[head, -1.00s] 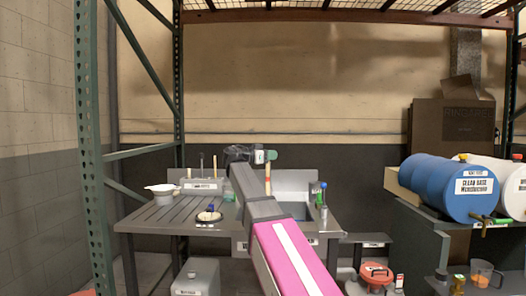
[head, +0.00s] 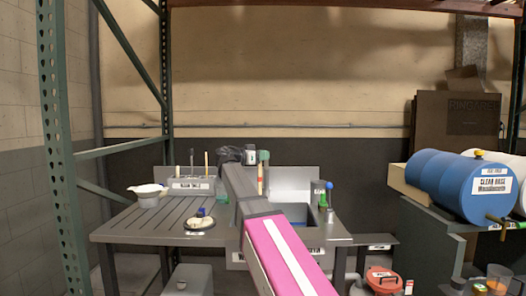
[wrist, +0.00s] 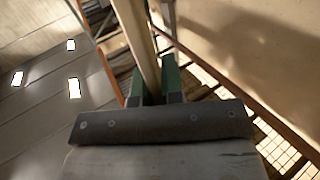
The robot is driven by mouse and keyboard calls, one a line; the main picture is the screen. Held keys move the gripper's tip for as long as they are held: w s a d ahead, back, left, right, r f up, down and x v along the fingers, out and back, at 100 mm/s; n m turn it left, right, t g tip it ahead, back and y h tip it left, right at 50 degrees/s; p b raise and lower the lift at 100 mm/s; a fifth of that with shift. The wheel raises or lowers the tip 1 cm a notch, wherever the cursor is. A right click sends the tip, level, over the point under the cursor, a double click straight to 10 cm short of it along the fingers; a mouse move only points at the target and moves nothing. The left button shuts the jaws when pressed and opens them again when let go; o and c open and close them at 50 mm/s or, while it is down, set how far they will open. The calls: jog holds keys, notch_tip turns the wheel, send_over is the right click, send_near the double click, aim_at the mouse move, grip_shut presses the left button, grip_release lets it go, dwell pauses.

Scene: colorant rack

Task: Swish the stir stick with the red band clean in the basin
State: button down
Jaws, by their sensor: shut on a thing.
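My gripper (head: 257,156) is shut on a pale wooden stir stick (head: 260,178), which hangs below it. A reddish mark shows on the stick in the head view, small and partly hidden by my arm. In the wrist view the stick (wrist: 134,35) runs between the two green fingers of my gripper (wrist: 158,85). The basin (head: 322,214) is the sunken sink at the right end of the metal bench, with a pale splashback behind it. The stick is above and to the left of the basin opening. My arm hides part of the basin, and the stick's lower end is unclear.
A labelled holder (head: 192,186) with several upright tools stands at the bench's back. A blue drum (head: 450,182) lies farther right.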

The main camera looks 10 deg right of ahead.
notch_tip(320, 180, down, 20)
dwell(1.3)
jog(key=shift+f, duration=0.1)
jog(key=shift+s+d, duration=0.1)
jog(key=shift+d, duration=0.05)
dwell(0.3)
